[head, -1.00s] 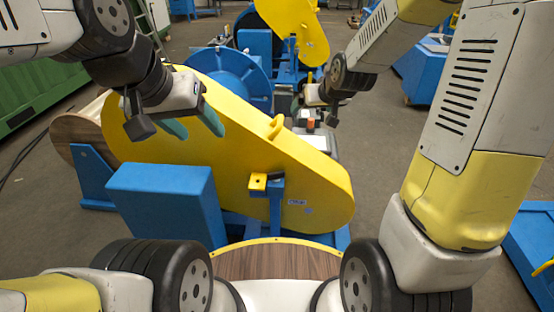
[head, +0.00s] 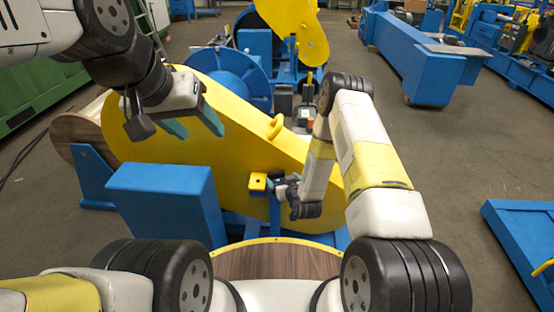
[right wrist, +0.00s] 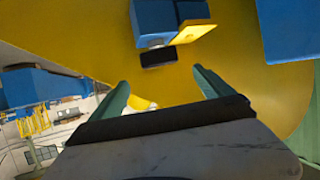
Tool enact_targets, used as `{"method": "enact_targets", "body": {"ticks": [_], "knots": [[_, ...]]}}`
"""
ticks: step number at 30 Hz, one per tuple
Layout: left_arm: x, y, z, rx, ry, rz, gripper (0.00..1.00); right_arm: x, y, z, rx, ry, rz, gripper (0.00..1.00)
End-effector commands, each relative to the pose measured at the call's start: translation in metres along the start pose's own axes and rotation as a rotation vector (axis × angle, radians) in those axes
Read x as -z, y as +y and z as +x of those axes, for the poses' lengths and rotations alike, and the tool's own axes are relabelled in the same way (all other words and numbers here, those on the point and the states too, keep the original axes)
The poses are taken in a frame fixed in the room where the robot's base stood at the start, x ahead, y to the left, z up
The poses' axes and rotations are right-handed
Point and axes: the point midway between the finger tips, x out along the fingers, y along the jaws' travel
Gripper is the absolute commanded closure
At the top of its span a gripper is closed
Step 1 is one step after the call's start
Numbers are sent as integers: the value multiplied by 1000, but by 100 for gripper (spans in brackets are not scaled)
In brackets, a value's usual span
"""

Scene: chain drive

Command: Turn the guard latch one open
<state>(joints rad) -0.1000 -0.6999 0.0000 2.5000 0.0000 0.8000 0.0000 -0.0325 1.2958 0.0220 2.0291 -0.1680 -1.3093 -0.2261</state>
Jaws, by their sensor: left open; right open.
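The yellow guard (head: 165,145) covers the chain drive. On its near face is a guard latch, with a yellow block (head: 258,181) by a blue post. In the right wrist view the latch shows as a yellow plate (right wrist: 195,40), a blue block (right wrist: 155,20) and a dark bar (right wrist: 158,56). My right gripper (head: 284,189) is open close to the latch, partly hiding it in the head view. In the right wrist view its teal fingers (right wrist: 165,88) are apart, with the dark bar beyond them. My left gripper (head: 192,126) is open in front of the guard's upper left.
A yellow hook-like handle (head: 275,127) sticks up from the guard's top edge. A blue box (head: 165,200) stands left of the latch. A wooden-topped surface (head: 275,262) is in front. Open floor (head: 445,170) lies to the right.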

Motion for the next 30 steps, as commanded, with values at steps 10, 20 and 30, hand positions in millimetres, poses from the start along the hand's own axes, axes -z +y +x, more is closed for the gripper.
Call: {"method": "enact_targets", "body": {"ticks": [10, 20, 30], "knots": [[0, 0, 0, 0, 0, 0, 43, -1, -1, 43, 0, 8, 0, 9], [0, 0, 0, 0, 0, 0, 43, -1, -1, 77, 0, 6, 0, 9], [0, 0, 0, 0, 0, 0, 43, -1, -1, 78, 0, 5, 0, 25]]}}
